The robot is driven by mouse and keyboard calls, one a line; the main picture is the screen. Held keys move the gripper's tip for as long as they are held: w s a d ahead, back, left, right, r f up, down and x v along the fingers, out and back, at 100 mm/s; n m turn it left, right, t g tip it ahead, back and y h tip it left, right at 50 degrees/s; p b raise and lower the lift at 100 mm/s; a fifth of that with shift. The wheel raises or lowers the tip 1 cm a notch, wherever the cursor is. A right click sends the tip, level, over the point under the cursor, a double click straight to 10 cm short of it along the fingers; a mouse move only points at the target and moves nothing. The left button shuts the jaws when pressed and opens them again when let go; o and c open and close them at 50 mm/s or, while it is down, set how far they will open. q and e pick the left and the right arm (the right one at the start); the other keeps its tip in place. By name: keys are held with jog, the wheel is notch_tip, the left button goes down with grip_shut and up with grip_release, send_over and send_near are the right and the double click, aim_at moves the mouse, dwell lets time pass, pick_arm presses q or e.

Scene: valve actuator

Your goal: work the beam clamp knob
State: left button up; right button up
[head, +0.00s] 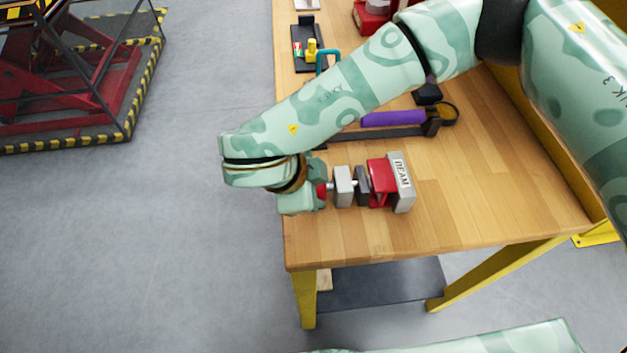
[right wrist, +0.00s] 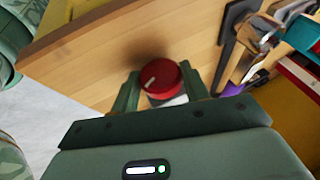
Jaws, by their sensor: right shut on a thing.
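The beam clamp (head: 379,182) lies near the front left edge of the workbench in the head view. It has a grey end plate marked BEAM, a red body and grey and dark blocks. Its red knob (head: 321,191) faces left toward my right gripper (head: 314,191). In the right wrist view the round red knob (right wrist: 161,79) with a pale mark line sits between the two green fingers. My right gripper is shut on this knob; the finger contact is partly hidden in the head view. My left gripper is not in view.
On the wooden bench (head: 470,215), a purple-handled tool (head: 393,118) lies behind the clamp, under my right arm. A dark board with a yellow part (head: 311,48) stands farther back. The bench is clear right of the clamp. A red lift (head: 75,75) stands on the floor.

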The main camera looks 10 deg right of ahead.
dwell(0.4)
jog(key=o, duration=1)
jog(key=p+v, duration=0.3)
jog(key=v, duration=1.3)
jog(key=shift+a+r, duration=0.1)
jog(key=shift+r, duration=0.05)
jog(key=shift+s, duration=0.1)
